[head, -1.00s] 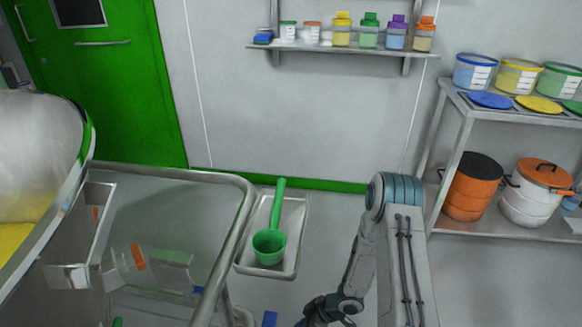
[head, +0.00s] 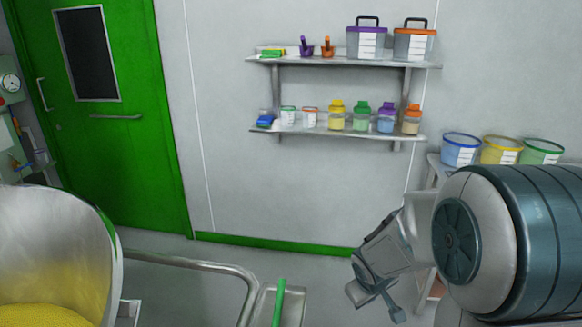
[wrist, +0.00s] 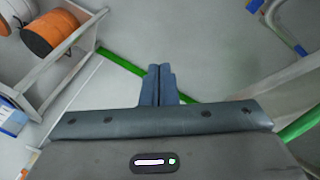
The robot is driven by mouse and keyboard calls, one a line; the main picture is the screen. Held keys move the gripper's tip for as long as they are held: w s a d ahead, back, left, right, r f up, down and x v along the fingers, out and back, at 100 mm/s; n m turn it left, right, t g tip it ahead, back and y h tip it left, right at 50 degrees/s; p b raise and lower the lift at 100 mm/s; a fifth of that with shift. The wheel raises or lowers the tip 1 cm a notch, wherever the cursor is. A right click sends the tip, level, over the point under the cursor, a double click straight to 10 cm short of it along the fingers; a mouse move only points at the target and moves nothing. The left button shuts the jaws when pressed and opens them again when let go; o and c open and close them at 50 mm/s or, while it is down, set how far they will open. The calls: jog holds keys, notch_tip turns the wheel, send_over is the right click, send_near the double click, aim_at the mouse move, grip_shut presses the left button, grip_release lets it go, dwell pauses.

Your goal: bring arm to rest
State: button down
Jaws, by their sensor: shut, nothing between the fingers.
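My gripper (wrist: 159,72) shows in the wrist view with its two blue-grey fingers side by side and touching. It is shut and holds nothing. In the head view my arm is folded up close to the camera at the lower right, with a large round joint filling that corner. The arm hides part of the rack behind it.
A green scoop (head: 279,303) stands in a metal tray (head: 294,308) at the bottom. A steel rail (head: 190,262) and a vessel with yellow contents (head: 50,308) are at lower left. Wall shelves (head: 340,63) hold tubs and bottles. An orange pot (wrist: 48,33) sits on a rack (wrist: 62,62).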

jog(key=s+a+r+m+y+p, duration=0.1)
jog(key=s+r+p, duration=0.3)
jog(key=s+r, duration=0.4)
jog(key=s+a+r+m+g+y+p, duration=0.1)
jog(key=s+r+m+p, duration=0.3)
jog(key=s+r, duration=0.5)
notch_tip(320, 180, up, 5)
jog(key=shift+s+a+r+p, duration=0.15)
jog(key=shift+a+p, duration=0.65)
jog(key=shift+a, duration=0.1)
